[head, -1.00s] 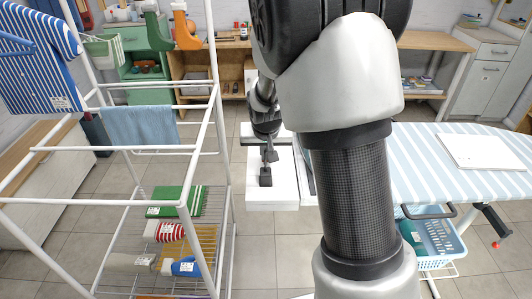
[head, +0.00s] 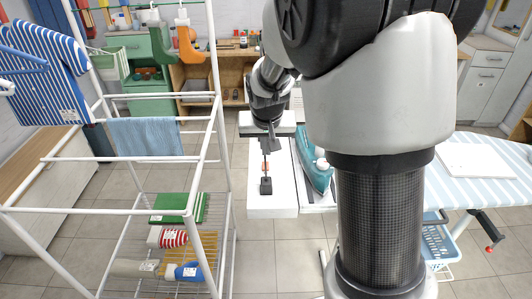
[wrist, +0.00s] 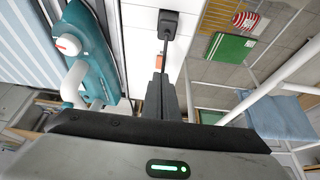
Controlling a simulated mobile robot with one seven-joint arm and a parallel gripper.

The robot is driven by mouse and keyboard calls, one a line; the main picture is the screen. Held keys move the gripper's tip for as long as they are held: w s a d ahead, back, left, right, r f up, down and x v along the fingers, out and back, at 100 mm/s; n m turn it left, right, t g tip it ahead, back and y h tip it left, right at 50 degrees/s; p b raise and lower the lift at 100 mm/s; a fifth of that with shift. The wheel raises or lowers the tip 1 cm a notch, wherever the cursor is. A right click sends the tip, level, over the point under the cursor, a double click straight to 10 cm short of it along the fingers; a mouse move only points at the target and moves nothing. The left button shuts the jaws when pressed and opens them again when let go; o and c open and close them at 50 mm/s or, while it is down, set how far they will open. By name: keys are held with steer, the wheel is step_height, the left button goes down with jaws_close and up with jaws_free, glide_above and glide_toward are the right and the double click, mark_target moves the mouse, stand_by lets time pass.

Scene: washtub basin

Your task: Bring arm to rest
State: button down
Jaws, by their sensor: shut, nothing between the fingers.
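My gripper (head: 269,146) hangs over the white board in the middle of the head view. Its dark fingers are together with nothing between them. In the wrist view the shut fingers (wrist: 161,85) point toward a small black block (wrist: 169,24) on the white surface. That black block (head: 265,186) also shows below the fingers in the head view, with a thin dark cord or rod running up from it. I cannot tell whether the fingers touch this cord. My arm fills the right centre of the head view and hides part of the ironing board.
A teal iron (head: 314,165) stands close right of my gripper, beside the white board (head: 284,197). A striped ironing board (head: 464,192) extends right. A white drying rack (head: 222,130) with a blue cloth (head: 145,137) stands left. Tiled floor (head: 275,245) is clear between.

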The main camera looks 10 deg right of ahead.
steer(key=s+r+y+p, duration=0.1)
steer(key=s+r+p, duration=0.5)
steer(key=s+r, duration=0.8)
steer(key=s+r+n+p, duration=0.2)
steer(key=s+r+p, duration=0.3)
steer(key=s+r, duration=0.5)
steer(key=s, duration=0.3)
steer(key=shift+r+t, duration=0.2)
steer(key=shift+t, duration=0.1)
steer(key=shift+a, duration=0.1)
steer(key=shift+a, duration=0.15)
